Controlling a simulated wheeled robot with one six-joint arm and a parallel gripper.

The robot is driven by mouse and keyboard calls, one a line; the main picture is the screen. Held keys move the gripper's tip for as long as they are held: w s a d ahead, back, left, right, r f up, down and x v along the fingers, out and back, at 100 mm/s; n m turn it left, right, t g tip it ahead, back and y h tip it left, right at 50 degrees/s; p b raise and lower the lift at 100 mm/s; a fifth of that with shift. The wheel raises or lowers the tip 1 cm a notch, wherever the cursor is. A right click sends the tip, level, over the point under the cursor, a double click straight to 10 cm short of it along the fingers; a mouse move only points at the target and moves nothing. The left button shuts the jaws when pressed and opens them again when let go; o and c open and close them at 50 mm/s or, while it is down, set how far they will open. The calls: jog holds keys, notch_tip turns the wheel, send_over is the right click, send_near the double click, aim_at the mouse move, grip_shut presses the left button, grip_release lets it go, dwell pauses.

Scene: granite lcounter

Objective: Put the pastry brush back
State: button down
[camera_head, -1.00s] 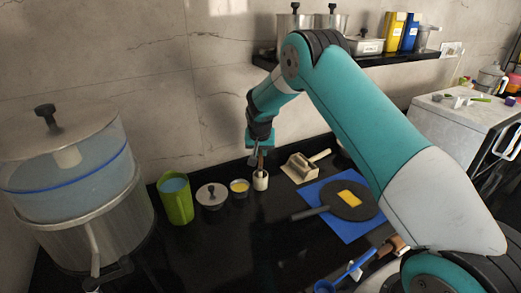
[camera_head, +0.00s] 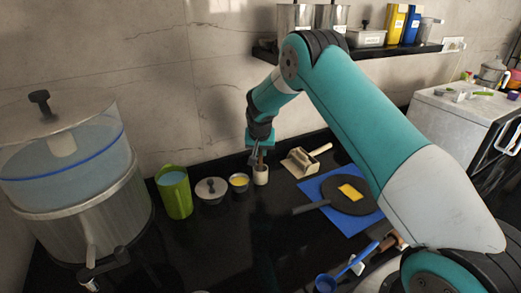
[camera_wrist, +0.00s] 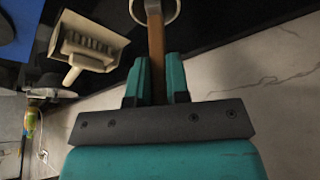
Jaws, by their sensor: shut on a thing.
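The pastry brush (camera_wrist: 156,45) shows as a brown wooden handle between my fingers in the wrist view. My gripper (camera_wrist: 157,78) is shut on that handle. In the head view my gripper (camera_head: 257,156) hangs just above a small white cup (camera_head: 261,177), with a short piece of handle between them. The handle's lower end goes into the cup's mouth, whose pale rim (camera_wrist: 173,13) shows at the top of the wrist view. The brush head is hidden, and I cannot tell whether it touches the cup's bottom.
Left of the cup stand a small yellow-filled bowl (camera_head: 239,183), a lidded pot (camera_head: 211,191) and a green pitcher (camera_head: 174,192). To the right are a cream scoop-like tool (camera_head: 300,164) and a dark pan (camera_head: 350,194) on a blue mat (camera_head: 355,230).

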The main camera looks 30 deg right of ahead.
jog(key=shift+f+b, duration=0.4)
jog(key=shift+f, duration=0.35)
jog(key=c, duration=1)
grip_release()
jog(key=b+v, duration=0.4)
jog(key=v, duration=1.3)
jog(key=shift+a+r, duration=0.1)
jog(key=shift+r, duration=0.15)
